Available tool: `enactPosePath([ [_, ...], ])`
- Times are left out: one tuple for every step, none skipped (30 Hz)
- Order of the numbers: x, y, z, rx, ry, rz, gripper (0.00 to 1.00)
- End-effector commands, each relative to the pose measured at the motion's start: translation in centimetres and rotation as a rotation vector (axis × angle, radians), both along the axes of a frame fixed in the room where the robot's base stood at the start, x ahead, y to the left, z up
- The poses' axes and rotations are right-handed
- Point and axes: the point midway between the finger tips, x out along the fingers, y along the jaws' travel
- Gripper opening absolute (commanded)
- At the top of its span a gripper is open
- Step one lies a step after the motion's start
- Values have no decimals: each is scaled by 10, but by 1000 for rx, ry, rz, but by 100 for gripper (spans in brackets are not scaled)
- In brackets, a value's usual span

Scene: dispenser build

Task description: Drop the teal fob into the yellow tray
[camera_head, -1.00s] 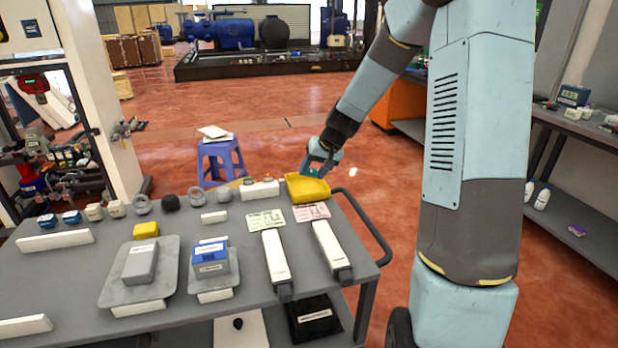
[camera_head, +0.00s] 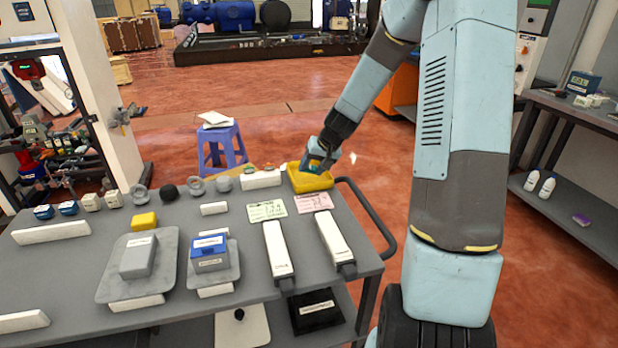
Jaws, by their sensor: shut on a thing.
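The yellow tray (camera_head: 312,184) sits at the far right corner of the grey table. My gripper (camera_head: 316,166) is low over the tray, its fingers reaching down to the level of the tray's opening. The teal fob (camera_head: 309,170) shows as a small teal patch between the fingers, and the gripper is shut on it. The fingers hide most of the fob. I cannot tell whether the fob touches the tray floor.
A white block (camera_head: 261,179) with small coloured parts stands just left of the tray. Green (camera_head: 267,210) and pink (camera_head: 313,203) cards lie in front. A curved dark handle (camera_head: 368,215) rims the table's right end. A purple stool (camera_head: 222,150) stands behind.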

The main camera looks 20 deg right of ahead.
Motion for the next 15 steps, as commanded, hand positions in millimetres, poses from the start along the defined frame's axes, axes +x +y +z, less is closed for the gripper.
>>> enactPosePath([
  [0, 0, -3, 0, 1, -1, 17],
  [0, 0, -4, 0, 1, -1, 17],
  [0, 0, -5, 0, 1, -1, 17],
  [0, 0, -6, 0, 1, -1, 17],
  [0, 0, -6, 0, 1, -1, 17],
  [0, 0, -7, 0, 0, -1, 17],
  [0, 0, -7, 0, 0, -1, 17],
  [0, 0, -7, 0, 0, -1, 17],
  [0, 0, -7, 0, 0, 0, 17],
  [0, 0, -7, 0, 0, 0, 17],
  [0, 0, -7, 0, 0, 0, 17],
  [0, 0, -7, 0, 0, 0, 17],
  [0, 0, -7, 0, 0, 0, 17],
  [0, 0, -7, 0, 0, 0, 56],
  [0, 0, -7, 0, 0, 0, 60],
])
